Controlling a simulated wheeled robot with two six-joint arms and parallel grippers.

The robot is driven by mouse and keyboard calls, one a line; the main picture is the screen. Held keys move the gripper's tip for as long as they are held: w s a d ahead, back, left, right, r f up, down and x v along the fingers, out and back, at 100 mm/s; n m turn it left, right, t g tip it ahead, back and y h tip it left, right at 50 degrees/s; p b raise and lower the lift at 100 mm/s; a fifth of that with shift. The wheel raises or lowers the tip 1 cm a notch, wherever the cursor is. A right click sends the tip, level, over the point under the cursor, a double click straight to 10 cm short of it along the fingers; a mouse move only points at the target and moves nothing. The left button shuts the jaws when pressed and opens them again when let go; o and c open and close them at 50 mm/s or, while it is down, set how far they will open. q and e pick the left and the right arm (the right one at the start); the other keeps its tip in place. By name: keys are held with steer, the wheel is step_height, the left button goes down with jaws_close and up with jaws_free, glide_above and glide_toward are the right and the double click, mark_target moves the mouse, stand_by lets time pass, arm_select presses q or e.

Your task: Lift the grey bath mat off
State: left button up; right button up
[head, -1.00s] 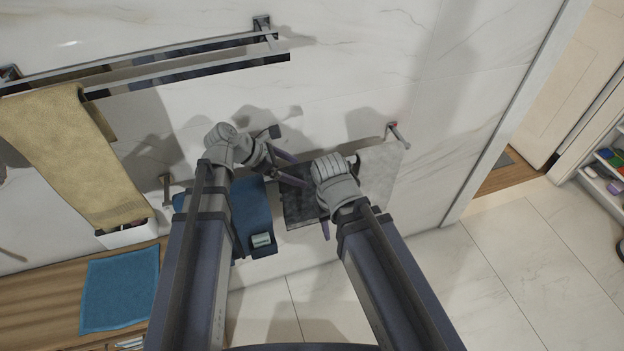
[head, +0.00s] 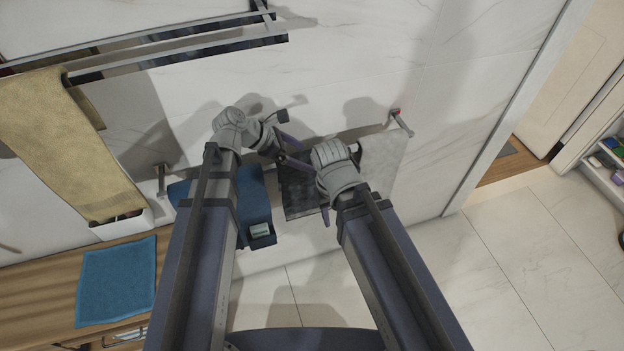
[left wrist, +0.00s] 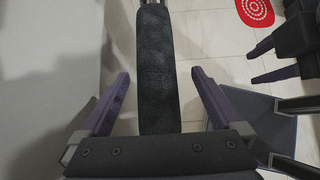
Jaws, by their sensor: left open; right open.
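The dark grey bath mat (head: 297,196) hangs from the wall rail between a blue towel and a light grey towel. In the left wrist view the mat (left wrist: 158,60) is a dark textured strip seen from above. My left gripper (head: 301,151) is open over the mat's top. Its fingers (left wrist: 160,80) stand on either side of the mat, with gaps visible. My right gripper (head: 321,199) is open near the mat's right side; its hand hides part of the mat. In the left wrist view the right gripper (left wrist: 264,63) is at the upper right, apart from the mat.
The blue towel (head: 253,200) hangs left of the mat, the light grey towel (head: 382,162) right of it. A yellow towel (head: 55,150) hangs from the upper rack (head: 170,45). A blue cloth (head: 116,282) lies on the wooden counter (head: 35,285). Floor at right is clear.

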arm_select(q)
steer(key=b+x, duration=0.1)
steer(key=x, duration=0.1)
steer(key=b+x, duration=0.2)
steer(key=shift+w+a+f, duration=0.1)
steer(key=shift+w+f, duration=0.15)
steer(key=shift+f, duration=0.1)
steer(key=shift+w+d+f+b, duration=0.1)
steer(key=shift+d+f+b, duration=0.15)
steer(key=shift+b, duration=0.1)
steer(key=shift+d+r, duration=0.1)
steer(key=shift+r, duration=0.05)
jaws_close()
